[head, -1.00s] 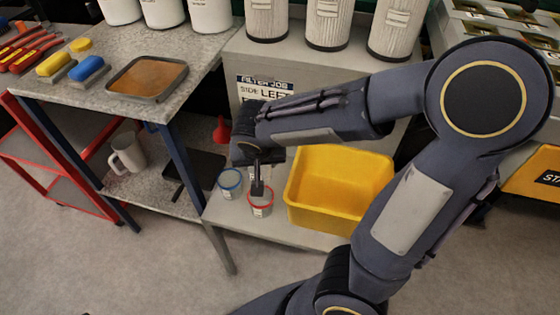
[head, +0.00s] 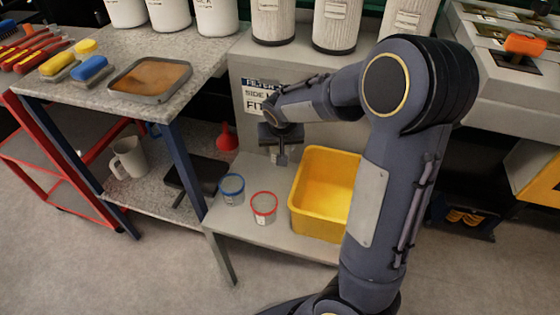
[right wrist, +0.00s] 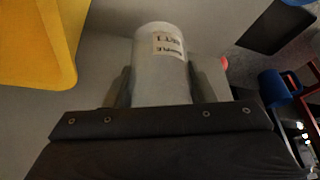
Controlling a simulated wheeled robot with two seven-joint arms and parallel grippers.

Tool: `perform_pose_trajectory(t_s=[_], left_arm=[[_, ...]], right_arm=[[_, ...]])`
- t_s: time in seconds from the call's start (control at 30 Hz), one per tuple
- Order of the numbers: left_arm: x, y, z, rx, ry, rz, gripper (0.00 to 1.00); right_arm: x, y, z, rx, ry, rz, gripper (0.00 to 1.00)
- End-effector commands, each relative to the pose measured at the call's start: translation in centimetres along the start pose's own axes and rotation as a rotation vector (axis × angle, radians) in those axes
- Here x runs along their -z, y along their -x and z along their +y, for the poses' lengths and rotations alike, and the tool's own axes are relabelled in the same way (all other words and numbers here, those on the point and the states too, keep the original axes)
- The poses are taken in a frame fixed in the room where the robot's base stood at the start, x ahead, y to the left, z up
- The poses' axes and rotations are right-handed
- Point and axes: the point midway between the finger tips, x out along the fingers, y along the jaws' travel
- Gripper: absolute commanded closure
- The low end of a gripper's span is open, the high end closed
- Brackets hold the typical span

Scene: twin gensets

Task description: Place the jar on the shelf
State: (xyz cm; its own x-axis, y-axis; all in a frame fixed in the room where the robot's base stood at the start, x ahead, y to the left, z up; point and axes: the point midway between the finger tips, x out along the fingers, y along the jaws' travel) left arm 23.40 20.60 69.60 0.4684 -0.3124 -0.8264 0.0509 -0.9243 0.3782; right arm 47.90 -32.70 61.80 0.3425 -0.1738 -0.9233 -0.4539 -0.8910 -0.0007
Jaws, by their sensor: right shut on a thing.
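My right gripper (head: 282,158) is above the low grey ledge (head: 285,240), left of the yellow bin; it also shows in the right wrist view (right wrist: 160,95). It is shut on a pale, labelled jar (right wrist: 160,65), which stands between the two fingers in that view. In the head view the gripper mostly hides this jar. A blue-rimmed jar (head: 232,190) and a red-rimmed jar (head: 264,208) stand upright side by side on the ledge, apart from the gripper. The speckled lower shelf (head: 150,195) of the left table is beside the ledge. My left gripper is not in view.
The yellow bin (head: 322,205) stands right of the jars. A white mug (head: 130,158) and a dark flat pan (head: 195,175) are on the lower shelf. A red funnel (head: 228,137) is behind the blue-rimmed jar. The ledge front is clear.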

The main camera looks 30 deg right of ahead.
Motion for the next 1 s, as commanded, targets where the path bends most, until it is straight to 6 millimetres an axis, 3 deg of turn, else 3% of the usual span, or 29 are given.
perform_pose_trajectory(t_s=[0.2, 0.33, 0.77, 0.8, 0.93, 1.0], left_arm=[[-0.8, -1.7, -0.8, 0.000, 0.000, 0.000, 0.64], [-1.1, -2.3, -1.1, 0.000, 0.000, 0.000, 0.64], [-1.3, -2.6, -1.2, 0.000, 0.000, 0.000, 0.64], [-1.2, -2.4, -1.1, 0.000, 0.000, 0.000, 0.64], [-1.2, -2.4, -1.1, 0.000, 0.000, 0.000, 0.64], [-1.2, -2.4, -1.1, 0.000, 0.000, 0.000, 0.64]], right_arm=[[-1.8, -4.1, 0.1, -0.004, 0.002, -0.004, 0.72], [-2.1, -5.5, 0.2, -0.003, -0.001, -0.002, 0.72], [-2.1, -5.9, 0.2, -0.001, 0.000, -0.001, 0.72], [-2.0, -5.7, 0.2, -0.001, 0.000, -0.001, 0.45], [-2.0, -5.7, 0.2, -0.001, 0.000, -0.001, 0.28], [-2.0, -5.7, 0.2, -0.001, 0.000, -0.001, 0.28]])
